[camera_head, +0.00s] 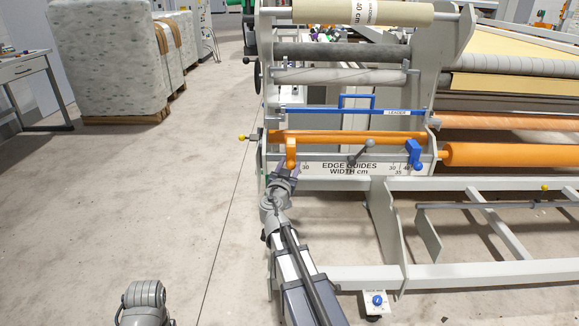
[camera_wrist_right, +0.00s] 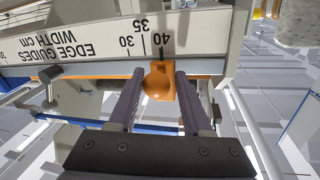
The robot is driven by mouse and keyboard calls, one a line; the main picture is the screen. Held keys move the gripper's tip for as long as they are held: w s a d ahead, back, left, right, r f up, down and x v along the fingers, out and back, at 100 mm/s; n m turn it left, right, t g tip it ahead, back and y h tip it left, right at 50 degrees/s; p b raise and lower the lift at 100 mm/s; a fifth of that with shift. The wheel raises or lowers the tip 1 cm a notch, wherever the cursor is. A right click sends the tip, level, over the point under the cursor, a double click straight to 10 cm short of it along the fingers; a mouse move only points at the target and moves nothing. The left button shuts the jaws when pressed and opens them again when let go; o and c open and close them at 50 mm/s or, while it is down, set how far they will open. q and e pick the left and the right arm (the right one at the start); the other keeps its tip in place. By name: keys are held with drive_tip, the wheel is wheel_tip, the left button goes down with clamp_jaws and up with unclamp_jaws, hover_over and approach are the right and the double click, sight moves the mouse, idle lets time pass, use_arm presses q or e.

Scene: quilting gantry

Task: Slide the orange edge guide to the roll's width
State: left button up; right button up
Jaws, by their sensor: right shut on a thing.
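The orange edge guide (camera_head: 291,150) sits at the left end of the rail above the "EDGE GUIDES WIDTH cm" scale (camera_head: 348,169). My right gripper (camera_head: 287,168) reaches it from below. In the right wrist view the fingers (camera_wrist_right: 160,85) are shut on the guide's orange knob (camera_wrist_right: 160,82). There the scale (camera_wrist_right: 100,45) is upside down, and the guide's dark pointer is by the 40 mark. The cream roll (camera_head: 400,13) at the top carries a label reading "30 cm". My left gripper is not seen; only a grey part of that arm shows at the bottom left.
A blue edge guide (camera_head: 414,153) stands at the rail's right end. A grey lever (camera_head: 361,153) is between the two guides. A blue "LEADER" bar (camera_head: 355,111) and an orange bar (camera_head: 345,137) run above the rail. The floor (camera_head: 180,190) at left is clear.

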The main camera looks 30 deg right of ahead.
clamp_jaws()
drive_tip(key=shift+s, duration=0.1)
idle(0.6)
drive_tip(key=shift+s+d, duration=0.1)
drive_tip(key=shift+d, duration=0.1)
drive_tip(key=o, duration=1)
unclamp_jaws()
drive_tip(key=shift+c, duration=0.2)
drive_tip(key=v, duration=0.8)
